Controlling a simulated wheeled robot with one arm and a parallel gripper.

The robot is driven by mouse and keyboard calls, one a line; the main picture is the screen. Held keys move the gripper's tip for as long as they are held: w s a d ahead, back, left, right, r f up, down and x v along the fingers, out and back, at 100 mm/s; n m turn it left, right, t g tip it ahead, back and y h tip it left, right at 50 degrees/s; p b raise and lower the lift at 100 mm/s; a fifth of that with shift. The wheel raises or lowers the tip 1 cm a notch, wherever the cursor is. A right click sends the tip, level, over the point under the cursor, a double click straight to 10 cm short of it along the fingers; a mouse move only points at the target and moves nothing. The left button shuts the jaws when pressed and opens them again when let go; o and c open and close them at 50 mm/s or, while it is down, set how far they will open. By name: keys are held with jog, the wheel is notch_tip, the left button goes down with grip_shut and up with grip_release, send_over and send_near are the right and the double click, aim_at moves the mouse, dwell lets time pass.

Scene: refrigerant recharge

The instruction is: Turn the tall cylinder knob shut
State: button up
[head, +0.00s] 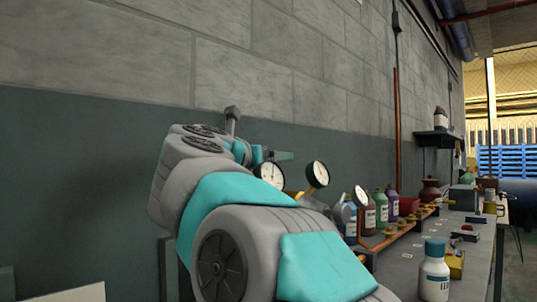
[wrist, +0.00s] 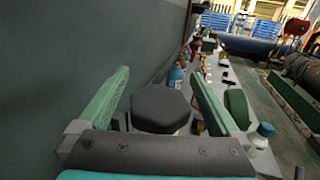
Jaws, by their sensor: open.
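A dark faceted knob (wrist: 160,106) sits in the middle of the wrist view, between the two green fingers of my gripper (wrist: 159,74). The fingers are spread wide, one on each side of the knob, with gaps showing; I see no contact. A little of a pale part shows under the knob; the cylinder body below is hidden. In the head view my arm hides the knob and the cylinder, and only a bit of the green fingers of my gripper (head: 283,155) shows past the wrist.
Gauges (head: 317,174) stand just beyond my gripper. A copper manifold (head: 405,228), several bottles (head: 381,208) and a white bottle with a teal cap (head: 434,275) stand on the bench (head: 480,250) at the right. A wall (head: 330,110) runs close along the left.

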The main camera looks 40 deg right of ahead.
jog(key=shift+d, duration=0.15)
jog(key=c, duration=1.4)
